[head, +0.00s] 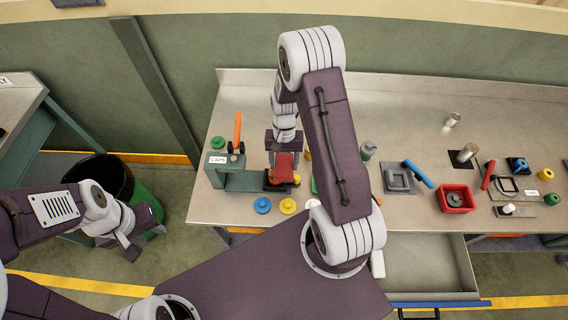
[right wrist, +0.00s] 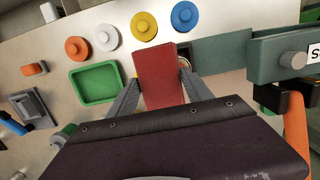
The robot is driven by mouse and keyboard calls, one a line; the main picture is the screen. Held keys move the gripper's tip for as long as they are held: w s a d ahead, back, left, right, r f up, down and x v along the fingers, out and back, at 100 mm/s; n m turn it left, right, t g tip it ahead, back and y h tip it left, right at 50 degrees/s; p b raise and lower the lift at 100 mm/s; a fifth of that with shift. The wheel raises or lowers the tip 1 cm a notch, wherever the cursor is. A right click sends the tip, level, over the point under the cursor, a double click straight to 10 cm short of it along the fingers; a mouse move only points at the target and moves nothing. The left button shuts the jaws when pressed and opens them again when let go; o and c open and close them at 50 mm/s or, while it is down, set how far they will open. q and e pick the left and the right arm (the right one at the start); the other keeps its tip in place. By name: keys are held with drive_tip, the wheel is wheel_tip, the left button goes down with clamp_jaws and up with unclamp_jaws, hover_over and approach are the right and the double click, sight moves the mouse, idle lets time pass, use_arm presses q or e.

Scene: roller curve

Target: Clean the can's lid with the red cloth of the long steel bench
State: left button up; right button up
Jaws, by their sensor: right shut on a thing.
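My right gripper (head: 282,152) is shut on a red cloth (head: 285,165), a folded pad, over the left part of the long steel bench (head: 420,118). In the right wrist view the red cloth (right wrist: 157,82) stands between the two grey fingers. A round metal rim (right wrist: 184,63) shows partly behind the cloth; I cannot tell whether it is the can's lid, or whether the cloth touches it. My left gripper (head: 142,238) is open and empty, low at the left beside the bench, near a dark bin.
A green clamp fixture labelled CAPS (head: 232,175) with an orange lever stands close left of the cloth. Coloured discs (head: 262,205) lie along the front edge. A red box (head: 456,198) and several tools lie right. An open drawer (head: 425,262) juts out below the bench.

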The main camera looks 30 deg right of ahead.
drive_tip(key=r+p, duration=0.2)
drive_tip(key=r, duration=0.1)
drive_tip(key=shift+a+r+p, duration=0.2)
drive_tip(key=shift+r+p, duration=0.1)
drive_tip(key=shift+d+r+p, duration=0.1)
drive_tip(key=shift+r+p, duration=1)
drive_tip(key=shift+r, duration=0.25)
drive_tip(key=shift+f, duration=0.1)
